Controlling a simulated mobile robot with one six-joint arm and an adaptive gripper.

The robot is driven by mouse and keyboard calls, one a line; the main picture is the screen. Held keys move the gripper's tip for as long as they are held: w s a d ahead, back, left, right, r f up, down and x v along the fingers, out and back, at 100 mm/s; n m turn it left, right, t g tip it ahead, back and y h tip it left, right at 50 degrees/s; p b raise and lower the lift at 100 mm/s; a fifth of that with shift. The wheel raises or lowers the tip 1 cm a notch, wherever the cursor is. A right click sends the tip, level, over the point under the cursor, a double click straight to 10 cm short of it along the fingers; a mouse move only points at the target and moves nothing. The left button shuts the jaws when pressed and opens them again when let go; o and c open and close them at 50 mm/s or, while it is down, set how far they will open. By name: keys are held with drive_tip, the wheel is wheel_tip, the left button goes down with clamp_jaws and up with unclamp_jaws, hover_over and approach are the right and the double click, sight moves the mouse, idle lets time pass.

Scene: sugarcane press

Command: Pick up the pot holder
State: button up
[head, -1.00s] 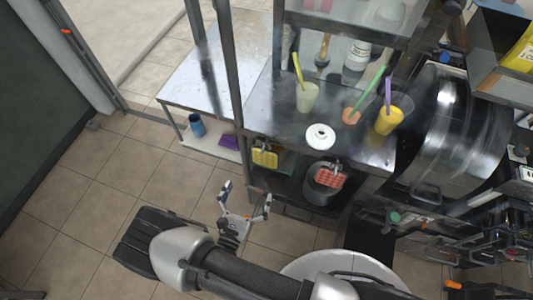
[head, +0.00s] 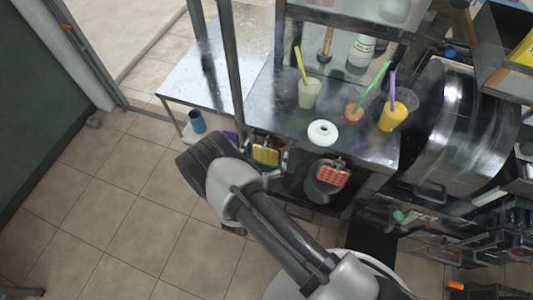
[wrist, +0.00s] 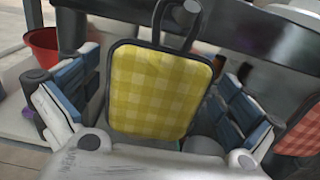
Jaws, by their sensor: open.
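A yellow checked pot holder (head: 265,154) with a dark edge hangs by a loop from a hook at the front of the metal counter. In the wrist view it (wrist: 155,88) fills the middle, upright, between the two blue-padded fingers. My gripper (wrist: 154,104) is open, with one finger on each side of this pot holder and gaps showing beside it. In the head view my arm hides most of the gripper. A red checked pot holder (head: 333,175) hangs further right; its edge also shows at the right of the wrist view (wrist: 301,134).
The metal counter (head: 268,108) above holds several cups with straws and a white ring-shaped item (head: 323,132). A blue cup (head: 197,121) stands on the low shelf at left. A red container (wrist: 42,43) shows in the wrist view. The tiled floor at left is clear.

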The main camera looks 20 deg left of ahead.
drive_tip(key=shift+c, duration=0.2)
drive_tip(key=c, duration=1)
drive_tip(key=shift+c, duration=0.2)
